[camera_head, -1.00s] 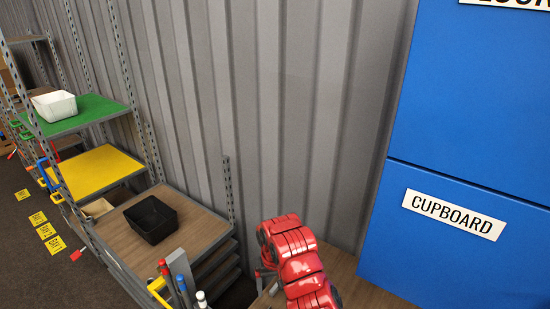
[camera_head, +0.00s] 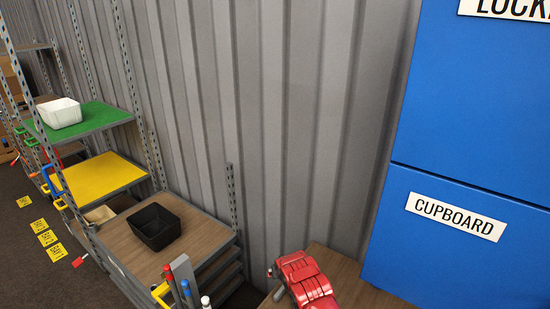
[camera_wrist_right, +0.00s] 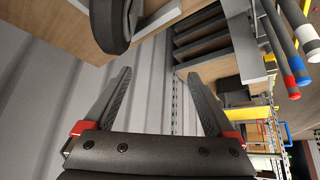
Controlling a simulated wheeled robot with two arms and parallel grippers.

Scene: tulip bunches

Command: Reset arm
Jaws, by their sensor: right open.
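No tulips are in view. My right gripper (camera_wrist_right: 160,75) is open in the right wrist view, its two grey fingers wide apart with nothing between them. In the head view, the red casing of my right arm shows at the bottom, over a wooden surface, with part of the gripper (camera_head: 275,283) at its left end. The fingers are only partly visible there. My left gripper is not in view.
A shelf rack on the left holds a black bin (camera_head: 155,228) and a white bin (camera_head: 60,113). Red, blue and white-tipped posts (camera_head: 187,290) stand near my right gripper. A blue cupboard (camera_head: 450,180) stands right. A grey corrugated wall (camera_head: 290,120) runs behind.

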